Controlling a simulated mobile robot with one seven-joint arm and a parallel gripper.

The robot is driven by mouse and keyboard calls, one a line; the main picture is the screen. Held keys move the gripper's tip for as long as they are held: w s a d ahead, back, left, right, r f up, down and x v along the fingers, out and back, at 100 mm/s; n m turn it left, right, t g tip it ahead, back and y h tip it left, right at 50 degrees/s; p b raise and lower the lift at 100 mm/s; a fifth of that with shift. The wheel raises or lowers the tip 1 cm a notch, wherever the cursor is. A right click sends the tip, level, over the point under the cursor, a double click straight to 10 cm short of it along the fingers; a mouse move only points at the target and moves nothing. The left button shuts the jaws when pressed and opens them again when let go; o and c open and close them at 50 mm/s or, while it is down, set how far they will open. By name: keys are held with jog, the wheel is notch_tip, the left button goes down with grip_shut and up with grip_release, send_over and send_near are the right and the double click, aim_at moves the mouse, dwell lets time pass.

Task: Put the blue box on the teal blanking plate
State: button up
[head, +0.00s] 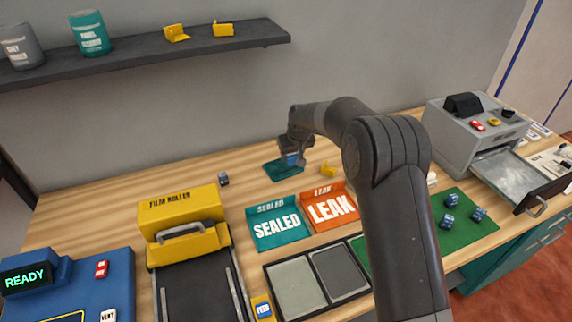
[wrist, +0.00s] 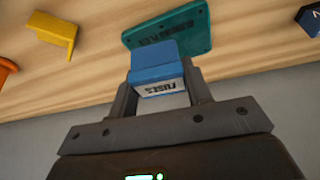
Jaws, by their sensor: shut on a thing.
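The blue box (wrist: 155,64), with a pale label reading "FUSES", is held between the fingers of my gripper (wrist: 160,95) in the wrist view. In the head view, the blue box (head: 291,159) shows small under my gripper (head: 294,152). The teal blanking plate (head: 284,171) lies on the wooden bench at the back, beneath the box. In the wrist view, the plate (wrist: 190,30) shows just beyond the box, with part of it hidden by the box. I cannot tell whether the box touches the plate.
A yellow bracket (head: 328,170) lies right of the plate, and a small dark box (head: 223,179) to its left. The teal SEALED tray (head: 278,230) and orange LEAK tray (head: 330,208) stand in front. A yellow film roller (head: 183,222) is at front left.

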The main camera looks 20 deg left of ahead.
aim_at(286, 172)
jog(key=shift+a+f, duration=0.75)
jog(key=shift+a, duration=0.3)
jog(key=shift+f, duration=1.85)
jog(key=shift+s+f, duration=0.1)
jog(key=shift+f, duration=0.1)
jog(key=o, duration=1)
jog(key=shift+o, duration=0.2)
jog(key=v, duration=1.2)
jog(key=shift+r, duration=0.15)
